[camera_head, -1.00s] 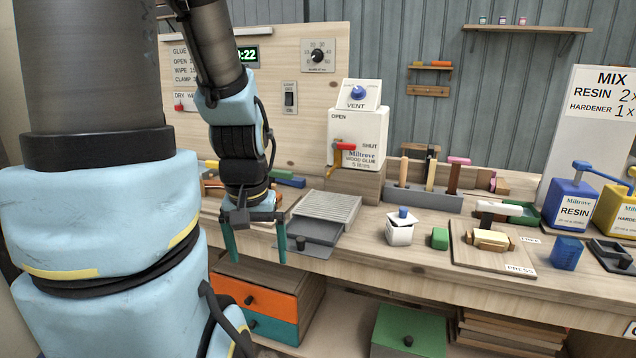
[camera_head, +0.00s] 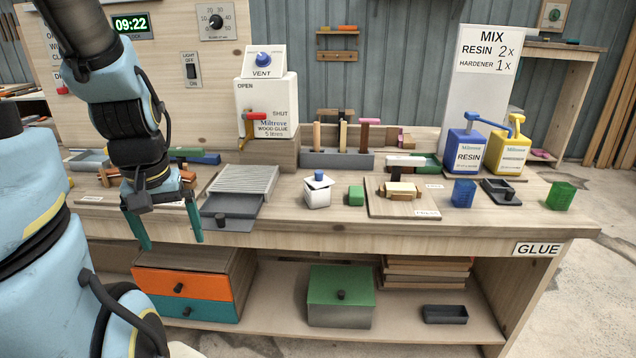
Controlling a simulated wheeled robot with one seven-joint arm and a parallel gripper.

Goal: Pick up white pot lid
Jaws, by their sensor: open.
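The white pot (camera_head: 317,197) stands on the bench in the middle of the head view. Its white lid (camera_head: 319,181) sits on top, looking a little tilted, with a blue knob (camera_head: 319,174). My gripper (camera_head: 168,240) is at the left, in front of the bench edge, pointing down. Its two green fingers are spread apart with nothing between them. It is well to the left of the pot and apart from it.
A grey ridged rack with a tray (camera_head: 236,204) lies between my gripper and the pot. A green block (camera_head: 356,194) stands close right of the pot. The white glue container (camera_head: 266,107) with a red lever stands behind. Orange and teal drawers (camera_head: 187,284) are below.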

